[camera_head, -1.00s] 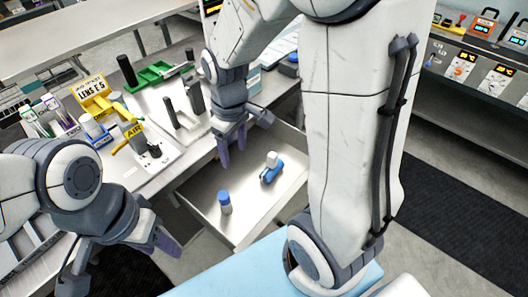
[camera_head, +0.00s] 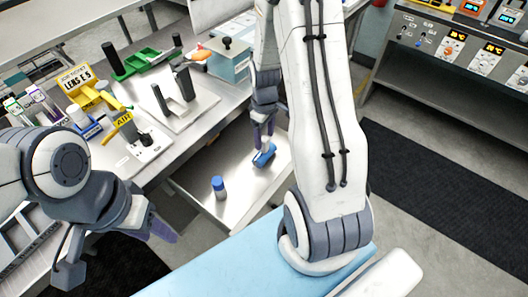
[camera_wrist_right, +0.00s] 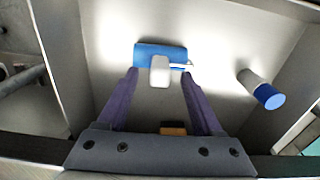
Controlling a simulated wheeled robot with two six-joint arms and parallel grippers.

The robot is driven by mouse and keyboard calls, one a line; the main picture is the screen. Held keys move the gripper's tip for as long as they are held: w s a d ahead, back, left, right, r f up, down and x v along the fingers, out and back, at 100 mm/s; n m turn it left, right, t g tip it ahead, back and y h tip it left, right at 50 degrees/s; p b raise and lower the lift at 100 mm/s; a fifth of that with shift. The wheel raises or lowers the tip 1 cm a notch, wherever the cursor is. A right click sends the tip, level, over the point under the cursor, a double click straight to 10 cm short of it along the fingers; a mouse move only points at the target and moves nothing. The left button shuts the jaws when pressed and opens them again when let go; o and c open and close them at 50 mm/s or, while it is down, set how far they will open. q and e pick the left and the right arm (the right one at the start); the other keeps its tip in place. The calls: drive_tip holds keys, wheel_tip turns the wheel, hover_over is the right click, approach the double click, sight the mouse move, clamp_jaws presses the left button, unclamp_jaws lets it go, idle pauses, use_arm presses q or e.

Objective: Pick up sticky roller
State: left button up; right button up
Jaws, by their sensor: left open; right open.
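The sticky roller, a blue roller with a white handle, lies in the open metal drawer in the head view (camera_head: 264,156) and in the right wrist view (camera_wrist_right: 150,49). My right gripper (camera_head: 263,138) is over it, pointing down into the drawer. In the right wrist view, the open purple fingers (camera_wrist_right: 160,76) have their tips on either side of the white part, close to the blue part. I cannot tell whether they touch it. My left gripper (camera_head: 163,229) is open and empty, left of the drawer.
A small orange-brown piece (camera_wrist_right: 173,128) shows low between the fingers. Drawer walls surround the right gripper.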

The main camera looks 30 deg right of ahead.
sight(264, 149)
drive_tip(key=shift+f, duration=1.4)
clamp_jaws()
